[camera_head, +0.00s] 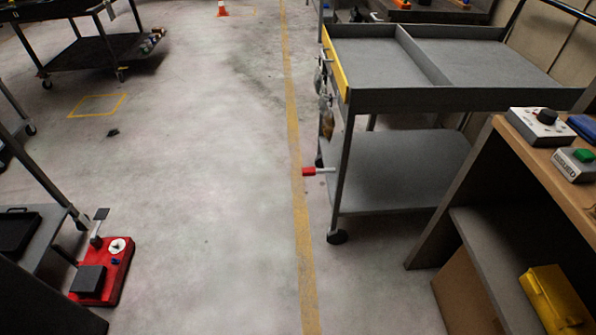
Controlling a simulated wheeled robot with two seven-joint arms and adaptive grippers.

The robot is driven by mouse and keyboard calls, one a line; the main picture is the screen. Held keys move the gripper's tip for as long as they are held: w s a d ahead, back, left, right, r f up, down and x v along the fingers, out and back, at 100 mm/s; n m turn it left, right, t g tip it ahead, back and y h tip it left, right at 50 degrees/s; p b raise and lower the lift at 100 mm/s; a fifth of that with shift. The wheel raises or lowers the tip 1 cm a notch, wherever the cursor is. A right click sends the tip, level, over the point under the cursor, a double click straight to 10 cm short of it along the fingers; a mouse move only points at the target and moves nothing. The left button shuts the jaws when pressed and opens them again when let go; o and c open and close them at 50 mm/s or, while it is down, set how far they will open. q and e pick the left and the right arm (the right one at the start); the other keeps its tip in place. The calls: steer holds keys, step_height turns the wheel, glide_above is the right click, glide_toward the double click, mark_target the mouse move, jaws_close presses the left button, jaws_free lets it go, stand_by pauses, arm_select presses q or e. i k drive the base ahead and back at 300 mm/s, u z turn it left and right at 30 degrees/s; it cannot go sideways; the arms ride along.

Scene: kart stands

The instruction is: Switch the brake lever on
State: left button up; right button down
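A short lever with a red tip (309,171) sticks out to the left from the near left leg of the grey cart (450,101). It looks roughly level, below the cart's top tray and near the lower shelf's height. It looks like the brake lever, but no label shows. The cart has a yellow panel (335,62) on its left end and a black wheel (337,237) under the near leg. Neither of my grippers shows in the head view.
A wooden-topped bench (548,170) with control boxes stands at the right, a yellow box (555,298) below. A red device (104,270) sits at lower left beside a dark cart. Another cart (95,52) stands far left. The floor around the yellow line (296,190) is clear.

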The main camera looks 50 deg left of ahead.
mark_target(307, 171)
steer(key=u, duration=0.85)
steer(key=i, duration=0.8)
steer(key=u, duration=0.9)
